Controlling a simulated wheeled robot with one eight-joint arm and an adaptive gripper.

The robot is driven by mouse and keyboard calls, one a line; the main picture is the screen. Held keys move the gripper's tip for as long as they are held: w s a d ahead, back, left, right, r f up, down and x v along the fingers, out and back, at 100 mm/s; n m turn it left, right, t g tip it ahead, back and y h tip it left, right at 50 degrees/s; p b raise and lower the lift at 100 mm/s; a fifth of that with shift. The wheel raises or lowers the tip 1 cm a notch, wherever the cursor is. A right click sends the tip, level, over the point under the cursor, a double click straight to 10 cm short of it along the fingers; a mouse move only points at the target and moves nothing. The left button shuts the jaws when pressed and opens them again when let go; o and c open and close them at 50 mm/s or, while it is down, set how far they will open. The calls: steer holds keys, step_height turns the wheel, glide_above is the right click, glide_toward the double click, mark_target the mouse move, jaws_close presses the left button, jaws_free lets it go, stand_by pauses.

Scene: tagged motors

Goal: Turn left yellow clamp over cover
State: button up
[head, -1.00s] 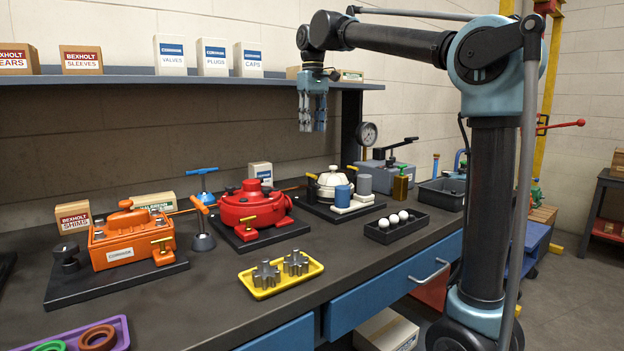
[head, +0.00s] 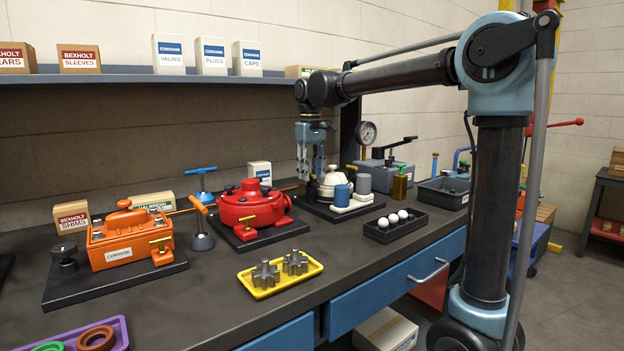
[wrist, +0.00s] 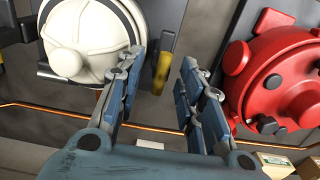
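The cream domed cover (head: 333,183) sits on a dark base at the back of the bench. It fills the upper left of the wrist view (wrist: 85,35). A yellow clamp (wrist: 163,72) stands beside this cover, on the side toward the red motor, and lies apart from the dome rather than across it. My gripper (head: 311,172) is above that side of the cream unit, fingers pointing down. In the wrist view my gripper (wrist: 164,60) is open, with the yellow clamp seen between its fingers and no clear contact. In the head view the fingers largely hide this clamp.
The red motor (head: 250,207) stands close to the left of the cream unit. A pressure gauge (head: 366,132) rises behind. The shelf (head: 150,78) runs above the bench at the back.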

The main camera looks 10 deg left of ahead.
steer(key=shift+f, duration=1)
jaws_close()
